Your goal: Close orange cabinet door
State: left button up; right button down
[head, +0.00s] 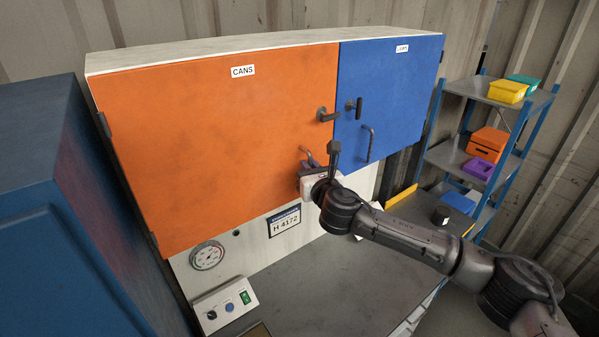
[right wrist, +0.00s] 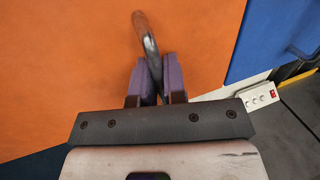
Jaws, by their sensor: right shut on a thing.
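The orange cabinet door (head: 215,140), labelled CANS, covers the left part of the wall cabinet. In the head view it lies close to flush beside the blue door (head: 385,100), and I see no clear gap along its right edge. My right gripper (head: 310,162) is at the lower right of the orange door, shut on its curved metal handle. In the right wrist view the purple fingers (right wrist: 158,80) sit on both sides of the handle (right wrist: 147,38), in front of the orange door (right wrist: 70,70). A dark latch (head: 327,115) is above the handle. My left gripper is not in view.
A blue cabinet (head: 65,210) stands at the left. Below the doors are a gauge (head: 207,255), a control box (head: 225,305) and a grey worktop (head: 330,285). A shelf rack (head: 480,150) with coloured bins stands at the right.

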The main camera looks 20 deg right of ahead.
jog(key=shift+w+d+f, duration=0.15)
jog(key=shift+f, duration=0.05)
jog(key=c, duration=1.4)
grip_release()
jog(key=shift+w+r, duration=0.15)
jog(key=shift+r, duration=0.05)
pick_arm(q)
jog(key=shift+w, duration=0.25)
pick_arm(e)
jog(key=shift+o, duration=0.9)
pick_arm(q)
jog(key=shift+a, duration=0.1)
